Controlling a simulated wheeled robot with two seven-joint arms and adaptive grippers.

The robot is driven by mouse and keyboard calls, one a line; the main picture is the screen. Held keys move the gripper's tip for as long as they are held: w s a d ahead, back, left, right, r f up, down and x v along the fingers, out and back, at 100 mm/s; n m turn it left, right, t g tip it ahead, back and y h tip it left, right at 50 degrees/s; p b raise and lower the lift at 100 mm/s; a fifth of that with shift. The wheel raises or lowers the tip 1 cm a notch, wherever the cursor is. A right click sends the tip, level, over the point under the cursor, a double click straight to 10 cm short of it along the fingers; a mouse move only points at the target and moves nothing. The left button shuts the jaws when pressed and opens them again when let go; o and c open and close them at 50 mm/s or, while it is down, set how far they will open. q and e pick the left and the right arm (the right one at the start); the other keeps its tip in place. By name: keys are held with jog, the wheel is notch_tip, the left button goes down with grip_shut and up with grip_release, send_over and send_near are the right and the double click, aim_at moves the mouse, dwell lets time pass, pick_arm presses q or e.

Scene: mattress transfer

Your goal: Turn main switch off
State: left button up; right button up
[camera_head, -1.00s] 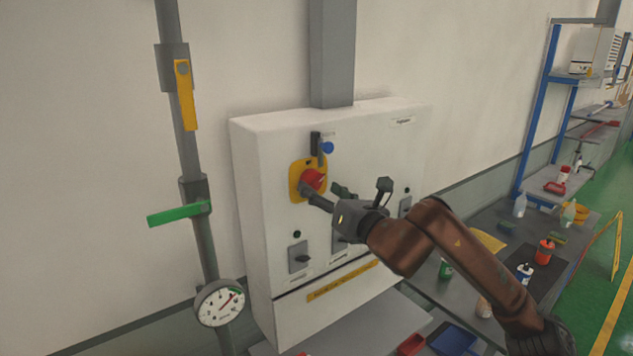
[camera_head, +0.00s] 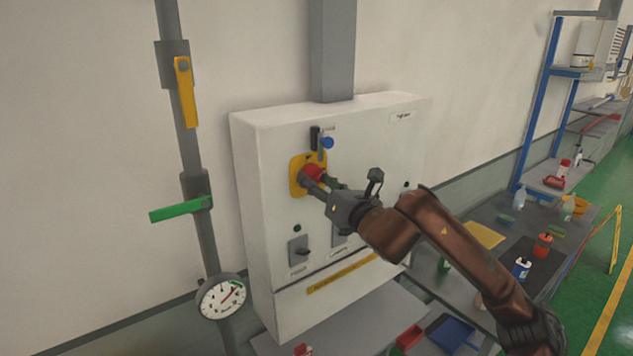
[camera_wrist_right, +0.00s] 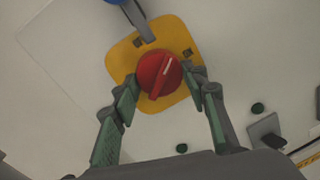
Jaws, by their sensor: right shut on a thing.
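The main switch is a red rotary knob (camera_head: 313,173) on a yellow plate (camera_head: 295,180), on the front of a white cabinet (camera_head: 262,150). My right gripper (camera_head: 316,182) is at the knob and partly covers it. In the right wrist view the red knob (camera_wrist_right: 158,74) sits between the fingertips of my right gripper (camera_wrist_right: 162,86), which is shut on it. A pale mark on the knob points up and right in that view. My left gripper is not in view.
A grey lever with a blue knob (camera_head: 327,142) sits just above the switch. Smaller grey switches (camera_head: 299,250) are lower on the cabinet. A pipe with a yellow handle (camera_head: 186,95), green handle (camera_head: 178,210) and gauge (camera_head: 221,297) stands left. A cluttered bench is at right.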

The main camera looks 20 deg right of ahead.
jog(key=shift+c, duration=1.4)
jog(key=shift+f+n+b, duration=0.15)
jog(key=shift+n+b, duration=0.25)
jog(key=shift+b, duration=0.35)
jog(key=n+b, duration=0.7)
jog(key=shift+w+d+f+t, duration=0.1)
jog(key=shift+d+t, duration=0.05)
jog(key=shift+t, duration=0.25)
jog(key=shift+n+y+b, duration=0.4)
jog(key=shift+n+b, duration=0.45)
jog(key=shift+n, duration=0.85)
